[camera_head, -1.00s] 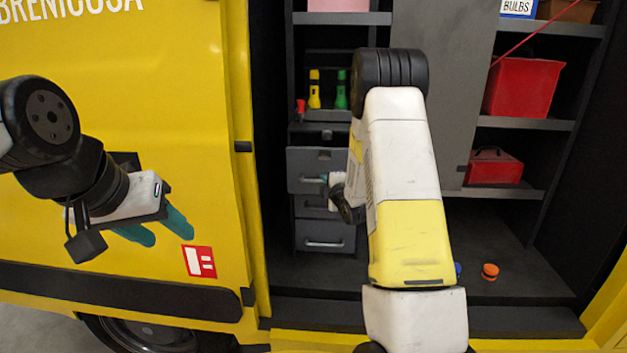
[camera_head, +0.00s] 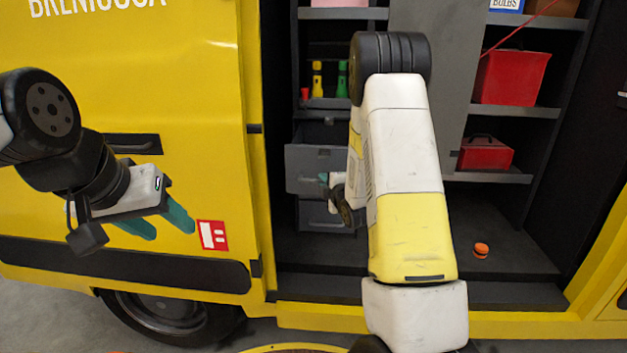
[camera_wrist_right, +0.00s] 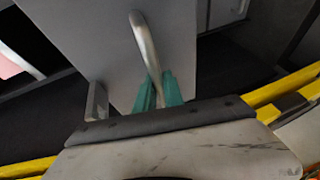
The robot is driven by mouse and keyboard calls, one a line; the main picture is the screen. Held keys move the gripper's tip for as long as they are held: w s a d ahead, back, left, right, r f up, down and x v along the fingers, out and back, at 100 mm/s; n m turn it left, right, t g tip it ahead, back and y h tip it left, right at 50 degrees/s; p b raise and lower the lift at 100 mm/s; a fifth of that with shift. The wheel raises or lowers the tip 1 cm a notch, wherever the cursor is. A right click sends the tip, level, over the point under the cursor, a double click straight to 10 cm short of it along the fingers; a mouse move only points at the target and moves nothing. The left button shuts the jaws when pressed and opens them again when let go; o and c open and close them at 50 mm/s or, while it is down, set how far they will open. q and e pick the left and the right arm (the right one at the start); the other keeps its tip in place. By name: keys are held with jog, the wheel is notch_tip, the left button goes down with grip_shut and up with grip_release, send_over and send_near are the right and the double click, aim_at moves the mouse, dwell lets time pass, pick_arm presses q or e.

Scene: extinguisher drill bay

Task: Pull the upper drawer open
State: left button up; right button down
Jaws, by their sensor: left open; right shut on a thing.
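The upper drawer (camera_head: 301,161) of the grey drawer unit in the van stands pulled out, with its dark inside showing above the front. My right gripper (camera_head: 325,179) is at the drawer front, its wrist partly hidden behind my forearm. In the right wrist view its teal fingers (camera_wrist_right: 158,92) are shut on the curved metal drawer handle (camera_wrist_right: 144,42), against the grey drawer front (camera_wrist_right: 90,35). My left gripper (camera_head: 163,221) is open and empty in front of the yellow van side, away from the drawers.
A lower drawer (camera_head: 318,217) is closed beneath. Yellow and green bottles (camera_head: 317,80) stand on the shelf above. Red boxes (camera_head: 512,78) sit on right shelves. An orange item (camera_head: 481,250) lies on the van floor. A grey panel (camera_head: 450,60) stands behind my right arm.

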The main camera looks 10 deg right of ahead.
jog(key=c, duration=1.5)
grip_release()
jog(key=shift+o, duration=0.2)
jog(key=v, duration=0.7)
jog(key=shift+s, duration=0.4)
jog(key=shift+d, duration=0.1)
jog(key=s+a+r+m+g+h, duration=0.1)
jog(key=s+r+m+g, duration=0.3)
jog(key=s+r+m, duration=0.5)
jog(key=s+a+r+m+g, duration=0.1)
jog(key=s+a+m+g, duration=0.1)
jog(key=s, duration=0.5)
jog(key=s+a+r+m+g, duration=0.1)
jog(key=s+r+m, duration=0.1)
jog(key=s+m, duration=0.2)
jog(key=s+a+r+m+g+y, duration=0.1)
jog(key=s+a+r+m+g, duration=0.1)
jog(key=s, duration=0.8)
jog(key=shift+s+a+r+m+g, duration=0.25)
jog(key=shift+s+a+m+g, duration=0.1)
jog(key=shift+m, duration=0.15)
